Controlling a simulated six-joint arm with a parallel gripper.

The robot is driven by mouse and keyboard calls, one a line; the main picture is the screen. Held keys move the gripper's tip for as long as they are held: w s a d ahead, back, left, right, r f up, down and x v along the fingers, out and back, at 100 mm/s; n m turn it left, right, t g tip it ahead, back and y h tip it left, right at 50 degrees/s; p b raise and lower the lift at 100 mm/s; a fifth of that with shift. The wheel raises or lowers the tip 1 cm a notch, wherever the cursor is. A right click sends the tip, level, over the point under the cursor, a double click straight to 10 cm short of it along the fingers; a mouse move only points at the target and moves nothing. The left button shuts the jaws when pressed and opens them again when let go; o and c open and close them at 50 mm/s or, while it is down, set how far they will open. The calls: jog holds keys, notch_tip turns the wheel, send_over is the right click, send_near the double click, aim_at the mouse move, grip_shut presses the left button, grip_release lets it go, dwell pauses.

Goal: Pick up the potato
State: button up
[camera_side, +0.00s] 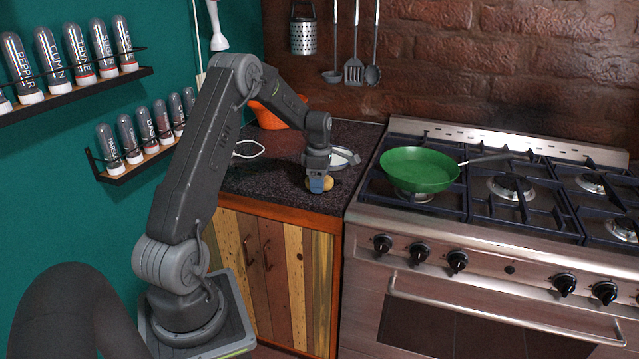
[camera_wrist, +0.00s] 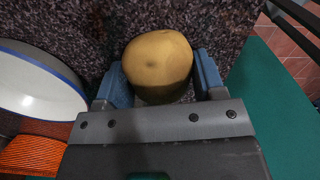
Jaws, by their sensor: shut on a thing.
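A tan potato (camera_wrist: 158,62) sits between the two blue fingers of my gripper (camera_wrist: 160,82) in the wrist view. In the side view the potato (camera_side: 327,183) is at the front part of the dark speckled counter (camera_side: 265,185), partly hidden by my gripper (camera_side: 317,186). My gripper points down and is shut on the potato. The potato is at or very near the counter surface; I cannot tell if it touches.
A white plate with a blue rim (camera_wrist: 40,82) lies close beside my gripper. An orange colander-like bowl (camera_side: 275,112) stands at the back of the counter. A green pan (camera_side: 419,169) sits on the stove (camera_side: 500,250) to the right. Spice racks (camera_side: 75,88) hang on the left wall.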

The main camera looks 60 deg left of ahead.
jog(key=shift+c, duration=0.7)
jog(key=shift+r, duration=0.1)
